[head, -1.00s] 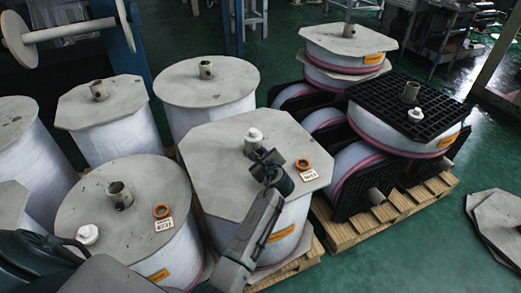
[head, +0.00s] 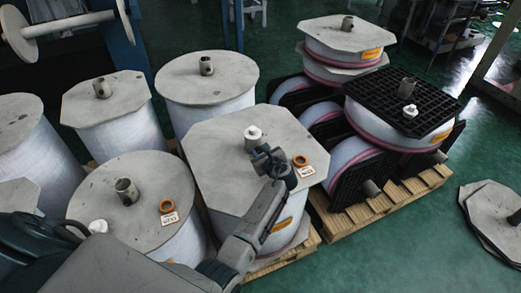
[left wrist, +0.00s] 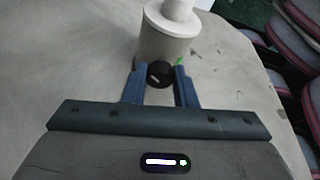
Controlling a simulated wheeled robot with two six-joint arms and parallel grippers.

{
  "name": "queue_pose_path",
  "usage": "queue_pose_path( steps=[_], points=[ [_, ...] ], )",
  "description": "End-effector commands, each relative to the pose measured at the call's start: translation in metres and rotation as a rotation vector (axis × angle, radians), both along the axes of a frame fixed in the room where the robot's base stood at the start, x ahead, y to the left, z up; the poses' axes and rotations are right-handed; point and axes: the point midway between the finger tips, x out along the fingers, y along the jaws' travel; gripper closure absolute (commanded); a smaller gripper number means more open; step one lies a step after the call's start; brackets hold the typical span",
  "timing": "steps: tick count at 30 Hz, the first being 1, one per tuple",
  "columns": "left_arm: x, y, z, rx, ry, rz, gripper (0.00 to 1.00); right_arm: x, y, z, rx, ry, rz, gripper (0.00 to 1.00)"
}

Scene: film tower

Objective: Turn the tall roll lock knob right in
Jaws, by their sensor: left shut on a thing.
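The tall roll (head: 230,160) stands in the middle of the head view, with a pale octagonal top board and a white-capped core stub (head: 253,134). My left gripper (head: 262,156) is over that board, right by the stub. In the left wrist view, the stub (left wrist: 165,45) rises just beyond the fingers. A small round black lock knob (left wrist: 158,74) with a white mark sits between the fingertips, low on the stub's near side. My left gripper (left wrist: 160,80) is shut on this knob. A small green mark (left wrist: 180,61) shows by the right fingertip. My right gripper is not in view.
An orange ring (head: 300,161) and a white label (head: 306,171) lie on the board beside my gripper. A shorter round roll (head: 140,205) stands at left front. Black pallets with rolls (head: 400,100) stand at right.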

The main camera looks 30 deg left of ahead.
Motion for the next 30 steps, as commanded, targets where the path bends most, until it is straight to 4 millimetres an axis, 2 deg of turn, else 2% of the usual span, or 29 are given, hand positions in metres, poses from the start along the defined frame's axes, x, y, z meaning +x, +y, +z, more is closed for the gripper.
queue_pose_path(
  steps=[17,18,21,30],
  points=[
    [-0.0003,0.0003,-0.0005,0.014,0.017,0.001,0.98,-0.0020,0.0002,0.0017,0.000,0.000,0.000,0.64],
    [-0.0003,0.0003,-0.0006,0.014,0.017,0.001,0.73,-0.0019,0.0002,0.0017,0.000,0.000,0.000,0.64],
    [-0.0002,0.0002,-0.0005,0.013,0.016,0.001,0.53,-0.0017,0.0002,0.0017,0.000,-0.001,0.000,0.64],
    [0.0000,0.0002,0.0000,0.013,0.016,0.000,0.53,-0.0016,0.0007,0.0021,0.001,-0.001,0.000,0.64]
  ],
)
